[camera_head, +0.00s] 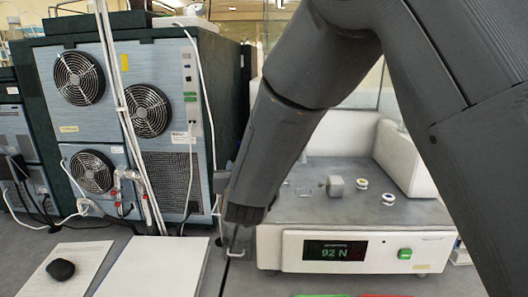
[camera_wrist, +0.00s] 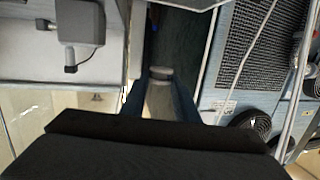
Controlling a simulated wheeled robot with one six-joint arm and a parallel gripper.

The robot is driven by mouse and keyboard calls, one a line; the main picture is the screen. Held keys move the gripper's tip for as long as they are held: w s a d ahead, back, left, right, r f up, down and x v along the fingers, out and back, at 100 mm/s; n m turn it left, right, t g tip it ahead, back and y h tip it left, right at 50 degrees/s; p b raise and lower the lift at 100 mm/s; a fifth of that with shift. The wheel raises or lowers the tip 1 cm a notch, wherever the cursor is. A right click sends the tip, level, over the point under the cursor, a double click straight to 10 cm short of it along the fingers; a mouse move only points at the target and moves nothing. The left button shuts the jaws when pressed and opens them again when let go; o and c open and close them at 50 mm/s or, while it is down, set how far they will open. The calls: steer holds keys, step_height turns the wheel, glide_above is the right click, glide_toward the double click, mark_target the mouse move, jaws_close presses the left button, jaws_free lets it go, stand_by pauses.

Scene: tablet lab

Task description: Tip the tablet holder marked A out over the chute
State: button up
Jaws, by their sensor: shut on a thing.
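My gripper (camera_head: 234,238) hangs low near the left front corner of the tester, at the end of my dark arm. In the wrist view, its two bluish fingers (camera_wrist: 160,92) are shut on a small pale cylindrical holder (camera_wrist: 160,98) with a greyish top. No letter can be read on it, so I cannot tell whether it is A. Two small round pieces with coloured rims, one yellowish (camera_head: 363,184) and one bluish (camera_head: 388,198), sit on the tester's grey top. I cannot make out a chute for certain in either view.
The white tester (camera_head: 286,248) shows "92 N" beside a green button (camera_head: 404,254). A grey block (camera_head: 335,186) stands on its top. A large fan cabinet (camera_head: 165,55) stands left.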

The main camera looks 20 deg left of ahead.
steer(key=s+a+f+m, duration=0.1)
steer(key=a, duration=0.1)
steer(key=s+a+f+m, duration=0.2)
steer(key=shift+s+t+y, duration=0.1)
steer(key=shift+t+y, duration=0.2)
stand_by(0.4)
steer(key=shift+d+f+m+y+b, duration=0.1)
steer(key=shift+f+m+y+b, duration=0.1)
steer(key=shift+m+b, duration=0.5)
steer(key=shift+d+f+m+y+b, duration=0.1)
steer(key=shift+f+m+b, duration=0.05)
steer(key=shift+m+b, duration=0.55)
steer(key=shift+d+f+m+t+b, duration=0.15)
steer(key=shift+m+t+b, duration=0.25)
steer(key=shift+m+b, duration=0.6)
steer(key=m+t+b, duration=0.1)
steer(key=m+b, duration=0.1)
steer(key=m, duration=0.1)
steer(key=d+f+m+t+b, duration=0.1)
steer(key=m+b, duration=0.2)
steer(key=m, duration=0.1)
steer(key=m+b, duration=0.3)
steer(key=m, duration=0.1)
steer(key=shift+w+d+f+t, duration=0.15)
steer(key=shift+w+f+t, duration=0.1)
steer(key=shift+f+t, duration=0.15)
